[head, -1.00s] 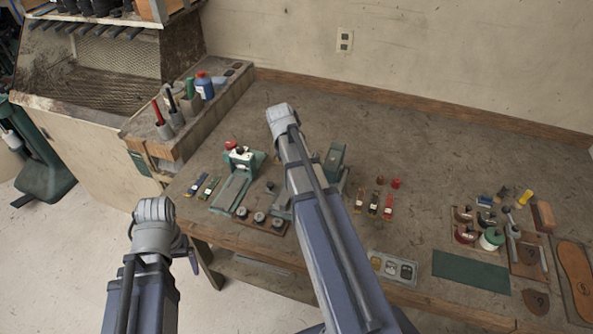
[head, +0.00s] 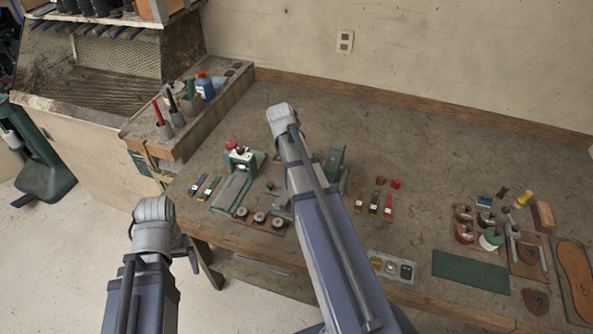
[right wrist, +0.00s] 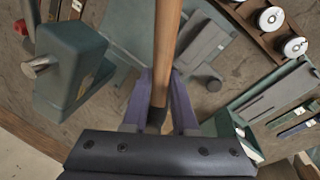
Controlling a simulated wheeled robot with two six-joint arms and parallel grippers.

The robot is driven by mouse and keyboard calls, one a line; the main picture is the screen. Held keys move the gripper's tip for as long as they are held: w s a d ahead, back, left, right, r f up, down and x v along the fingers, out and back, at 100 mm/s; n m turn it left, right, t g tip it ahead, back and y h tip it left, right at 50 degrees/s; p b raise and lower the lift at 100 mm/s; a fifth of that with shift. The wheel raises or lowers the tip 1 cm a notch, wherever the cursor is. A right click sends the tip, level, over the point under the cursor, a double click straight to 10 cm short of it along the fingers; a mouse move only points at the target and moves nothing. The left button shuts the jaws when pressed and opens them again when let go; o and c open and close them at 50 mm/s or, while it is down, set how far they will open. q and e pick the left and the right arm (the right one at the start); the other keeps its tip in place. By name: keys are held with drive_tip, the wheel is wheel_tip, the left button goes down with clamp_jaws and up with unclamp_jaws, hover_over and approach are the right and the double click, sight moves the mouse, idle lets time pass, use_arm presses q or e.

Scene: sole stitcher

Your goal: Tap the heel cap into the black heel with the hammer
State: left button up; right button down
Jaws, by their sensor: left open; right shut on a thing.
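In the right wrist view my right gripper (right wrist: 159,103) is shut on a wooden handle, which I take as the hammer (right wrist: 167,45). The handle runs up out of the picture, and the hammer's head is out of view. In the head view my right arm covers the bench between the two green devices and hides its own gripper. My left gripper (head: 191,258) is open and empty beside the bench's front left edge, largely behind its wrist. I cannot make out the black heel or the heel cap in either view.
Green devices (head: 240,160) (head: 337,165) stand on either side of my right arm; one also rises close left of the gripper in the right wrist view (right wrist: 70,70). Spools (head: 259,219) lie in front. Tins and tools crowd the right end. The back of the bench (head: 430,135) is clear.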

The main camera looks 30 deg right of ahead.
use_arm(q)
drive_tip(key=shift+r, duration=0.3)
use_arm(e)
drive_tip(key=shift+r, duration=0.3)
wheel_tip(320, 180, up, 5)
drive_tip(key=p, duration=0.5)
drive_tip(key=shift+r, duration=0.2)
use_arm(q)
wheel_tip(320, 180, up, 5)
use_arm(e)
drive_tip(key=shift+f, duration=0.15)
